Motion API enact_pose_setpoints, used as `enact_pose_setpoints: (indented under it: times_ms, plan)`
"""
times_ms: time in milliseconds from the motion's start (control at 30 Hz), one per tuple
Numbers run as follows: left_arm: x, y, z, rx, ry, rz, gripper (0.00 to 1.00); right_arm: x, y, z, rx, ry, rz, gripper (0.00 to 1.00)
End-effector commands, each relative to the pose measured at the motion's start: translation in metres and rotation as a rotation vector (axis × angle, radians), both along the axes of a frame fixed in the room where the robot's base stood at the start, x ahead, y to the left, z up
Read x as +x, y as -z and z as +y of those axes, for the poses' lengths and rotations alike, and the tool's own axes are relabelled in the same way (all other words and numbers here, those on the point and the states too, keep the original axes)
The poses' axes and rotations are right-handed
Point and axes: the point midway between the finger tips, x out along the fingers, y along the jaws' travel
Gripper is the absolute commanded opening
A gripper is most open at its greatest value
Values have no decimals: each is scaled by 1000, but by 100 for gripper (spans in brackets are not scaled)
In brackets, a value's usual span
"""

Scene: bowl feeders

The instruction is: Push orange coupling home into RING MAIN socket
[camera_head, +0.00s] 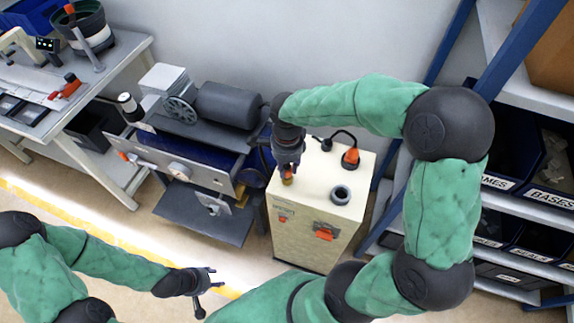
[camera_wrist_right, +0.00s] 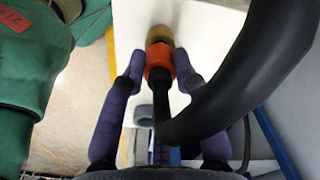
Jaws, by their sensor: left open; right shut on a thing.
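My right gripper (camera_head: 288,166) points down over the left part of the cream cabinet's top (camera_head: 312,165). It is shut on the orange coupling (camera_wrist_right: 159,57), which also shows as a small orange patch in the head view (camera_head: 288,174). The coupling's end meets a brass-coloured socket (camera_wrist_right: 160,35), seen in the head view just under the gripper (camera_head: 287,182). I cannot tell how deep it sits. A black hose (camera_wrist_right: 235,75) runs from the coupling across the wrist view. No RING MAIN lettering is readable. My left gripper (camera_head: 208,280) is open and empty, low over the floor.
A second orange fitting (camera_head: 350,158) with a black cable and a grey ring (camera_head: 341,193) are on the cabinet top. A motor bench (camera_head: 200,120) stands left, a shelf with bins (camera_head: 520,160) right. Floor around my left gripper is clear.

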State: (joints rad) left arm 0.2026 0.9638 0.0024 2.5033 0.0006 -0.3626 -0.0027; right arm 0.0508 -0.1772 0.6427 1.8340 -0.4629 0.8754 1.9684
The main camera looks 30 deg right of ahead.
Motion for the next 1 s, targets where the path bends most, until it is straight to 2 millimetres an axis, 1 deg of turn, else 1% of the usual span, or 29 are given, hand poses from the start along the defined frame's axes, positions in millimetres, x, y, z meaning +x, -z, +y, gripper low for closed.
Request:
enact_pose_setpoints:
  times_ms: [767, 967, 1000]
  plan:
    - [0, 9, 0, 0, 0, 0, 45, -1, 12, 0, 0, 0, 2, 0]
    - [0, 8, 0, 0, 0, 0, 45, -1, 12, 0, 0, 0, 2, 0]
    - [0, 8, 0, 0, 0, 0, 45, -1, 12, 0, 0, 0, 2, 35]
